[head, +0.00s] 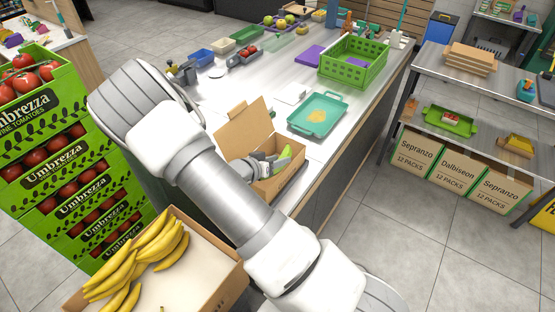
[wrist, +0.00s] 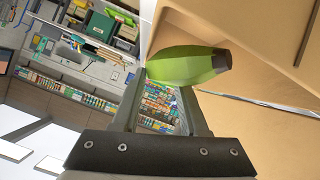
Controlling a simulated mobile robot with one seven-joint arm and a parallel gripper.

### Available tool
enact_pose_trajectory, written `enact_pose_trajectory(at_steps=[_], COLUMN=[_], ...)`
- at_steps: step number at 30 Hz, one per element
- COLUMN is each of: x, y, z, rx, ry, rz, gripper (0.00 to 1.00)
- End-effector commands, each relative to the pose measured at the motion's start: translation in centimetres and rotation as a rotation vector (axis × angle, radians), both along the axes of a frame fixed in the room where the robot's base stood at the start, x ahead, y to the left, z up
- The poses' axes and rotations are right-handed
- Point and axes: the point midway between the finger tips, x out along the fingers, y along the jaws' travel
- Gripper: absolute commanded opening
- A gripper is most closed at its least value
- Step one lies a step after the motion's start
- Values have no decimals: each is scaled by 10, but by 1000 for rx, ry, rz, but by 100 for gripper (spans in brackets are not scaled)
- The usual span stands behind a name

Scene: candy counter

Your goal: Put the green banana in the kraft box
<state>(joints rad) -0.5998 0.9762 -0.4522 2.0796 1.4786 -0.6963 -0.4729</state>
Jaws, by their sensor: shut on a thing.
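The green banana (wrist: 188,66) is in the fingers of my gripper (wrist: 172,95) in the wrist view. The banana's dark tip points right, close to a brown cardboard wall. In the head view the green banana (head: 286,153) shows at the open kraft box (head: 276,185), with my gripper (head: 272,162) at the same place, over or inside the box opening. The box stands on the white counter with its lid flap raised at the back. How deep the banana sits in the box, and whether it touches the box, I cannot tell.
A teal tray (head: 318,114) and a green crate (head: 353,63) stand behind the box on the counter. A carton of yellow bananas (head: 208,268) is at the front left. Stacked tomato crates (head: 62,165) stand at the left.

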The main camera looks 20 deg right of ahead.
Motion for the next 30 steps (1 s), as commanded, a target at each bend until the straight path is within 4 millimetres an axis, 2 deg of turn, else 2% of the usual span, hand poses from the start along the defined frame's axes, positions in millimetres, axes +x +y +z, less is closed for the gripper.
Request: enact_pose_trajectory(at_steps=[30], x=[0], y=[0], z=[-12], rx=[0], ry=[0], rz=[0], gripper=[3])
